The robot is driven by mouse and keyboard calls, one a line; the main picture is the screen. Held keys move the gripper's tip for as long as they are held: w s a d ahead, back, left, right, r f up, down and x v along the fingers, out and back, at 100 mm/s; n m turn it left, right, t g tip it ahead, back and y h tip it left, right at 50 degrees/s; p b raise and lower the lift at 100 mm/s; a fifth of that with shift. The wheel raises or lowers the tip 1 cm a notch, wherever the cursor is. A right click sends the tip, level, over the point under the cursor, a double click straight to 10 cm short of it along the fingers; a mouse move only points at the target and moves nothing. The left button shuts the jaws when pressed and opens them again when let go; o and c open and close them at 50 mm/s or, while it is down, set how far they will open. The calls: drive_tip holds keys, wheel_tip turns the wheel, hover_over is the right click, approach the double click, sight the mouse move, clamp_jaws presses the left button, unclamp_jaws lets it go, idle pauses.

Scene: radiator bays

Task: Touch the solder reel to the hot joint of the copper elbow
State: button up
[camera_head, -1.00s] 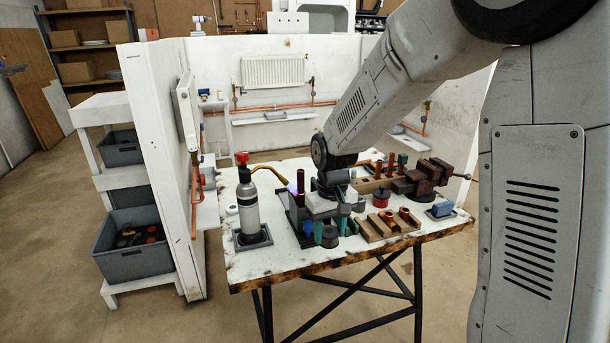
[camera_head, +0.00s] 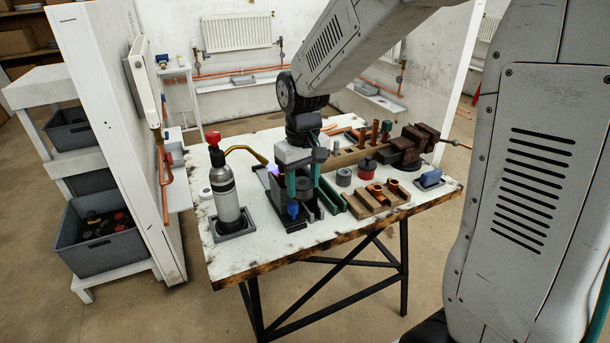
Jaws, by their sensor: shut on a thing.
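My gripper (camera_head: 303,185), with green fingers, points down over the dark fixture (camera_head: 291,222) on the bench. It is shut on a dark grey round piece that looks like the solder reel (camera_head: 304,190). The torch nozzle (camera_head: 245,150) bends from its grey bottle (camera_head: 226,193) towards a bluish-purple flame glow (camera_head: 272,169), just left of my gripper. The copper elbow and its joint are hidden behind my gripper. I cannot tell whether the reel touches the joint.
A wooden rack with copper fittings (camera_head: 375,193), a red tin (camera_head: 364,171) and a grey cylinder (camera_head: 343,177) stand to the right. A white partition (camera_head: 120,110) edges the left. Bare bench (camera_head: 260,255) shows in front.

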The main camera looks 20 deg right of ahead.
sight(299, 179)
drive_tip(key=shift+w+f, duration=0.2)
drive_tip(key=shift+f, duration=0.1)
drive_tip(key=shift+w+f, duration=0.1)
drive_tip(key=shift+w, duration=0.05)
drive_tip(key=shift+w+f, duration=0.25)
drive_tip(key=shift+w, duration=0.25)
drive_tip(key=shift+w+f, duration=0.2)
drive_tip(key=shift+w, duration=0.3)
idle(2.7)
drive_tip(key=shift+s+r, duration=1.5)
drive_tip(key=shift+s, duration=0.25)
drive_tip(key=shift+r, duration=2)
